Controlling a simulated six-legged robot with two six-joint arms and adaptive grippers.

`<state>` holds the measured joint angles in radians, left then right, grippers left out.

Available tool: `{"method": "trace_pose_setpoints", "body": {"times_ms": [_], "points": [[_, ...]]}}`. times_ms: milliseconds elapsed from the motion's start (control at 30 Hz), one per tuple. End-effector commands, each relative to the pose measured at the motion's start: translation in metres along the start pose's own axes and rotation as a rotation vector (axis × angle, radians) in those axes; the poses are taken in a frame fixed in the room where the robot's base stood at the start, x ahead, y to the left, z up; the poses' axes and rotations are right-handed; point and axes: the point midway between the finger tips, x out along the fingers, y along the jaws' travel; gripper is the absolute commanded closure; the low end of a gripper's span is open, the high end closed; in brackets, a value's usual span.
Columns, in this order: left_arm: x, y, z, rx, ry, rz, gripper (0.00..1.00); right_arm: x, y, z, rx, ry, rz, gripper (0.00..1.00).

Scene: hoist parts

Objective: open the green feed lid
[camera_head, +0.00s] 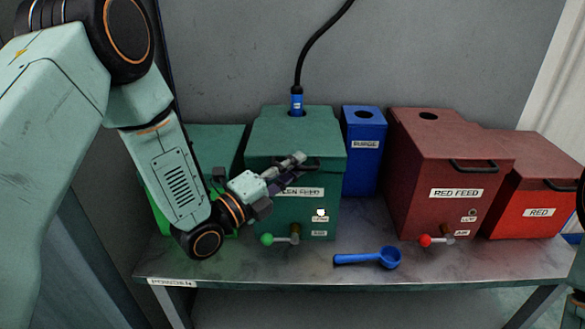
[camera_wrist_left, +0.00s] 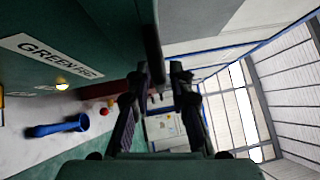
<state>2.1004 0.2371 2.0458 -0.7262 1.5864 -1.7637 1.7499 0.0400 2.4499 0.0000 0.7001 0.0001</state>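The green feed box (camera_head: 295,143), labelled GREEN FEED, stands on the metal table with its lid (camera_head: 265,135) down. A black hose enters the lid's top. A dark handle on the lid's front is largely hidden by my left gripper (camera_head: 297,160), which reaches in from the left. In the left wrist view the fingers of my left gripper (camera_wrist_left: 160,72) are apart. A dark bar, seemingly the handle (camera_wrist_left: 152,45), runs between them; contact cannot be told. The box's label (camera_wrist_left: 48,56) shows at upper left there. My right gripper is not in view.
A blue PURGE box (camera_head: 362,160), a RED FEED box (camera_head: 430,165) and a red box (camera_head: 540,190) stand to the right. A blue scoop (camera_head: 368,258) lies in front. A green-knobbed lever (camera_head: 268,239) sticks out below the lid. A wall is behind.

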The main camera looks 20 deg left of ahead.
Motion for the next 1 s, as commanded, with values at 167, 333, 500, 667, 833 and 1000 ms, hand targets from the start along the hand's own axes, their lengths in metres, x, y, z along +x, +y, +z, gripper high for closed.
{"method": "trace_pose_setpoints", "body": {"times_ms": [167, 333, 500, 667, 833, 1000], "points": [[-0.0003, 0.0001, 0.0000, 0.000, 0.000, 0.000, 0.97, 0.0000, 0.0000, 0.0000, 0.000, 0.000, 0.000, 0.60], [-0.0002, 0.0001, 0.0001, 0.000, 0.000, 0.000, 1.00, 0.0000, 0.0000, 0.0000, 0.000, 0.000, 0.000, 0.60], [-0.0002, 0.0001, 0.0001, 0.000, 0.000, 0.000, 1.00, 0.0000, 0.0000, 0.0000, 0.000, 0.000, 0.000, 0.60], [-0.0002, 0.0000, 0.0001, 0.000, 0.000, 0.000, 1.00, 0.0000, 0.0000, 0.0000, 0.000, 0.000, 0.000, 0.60], [-0.0001, -0.0003, 0.0001, 0.000, 0.000, 0.000, 1.00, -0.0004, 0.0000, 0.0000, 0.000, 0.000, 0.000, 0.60], [0.0005, -0.0047, 0.0007, -0.010, 0.000, 0.009, 1.00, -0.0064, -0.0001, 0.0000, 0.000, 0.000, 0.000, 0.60]]}}
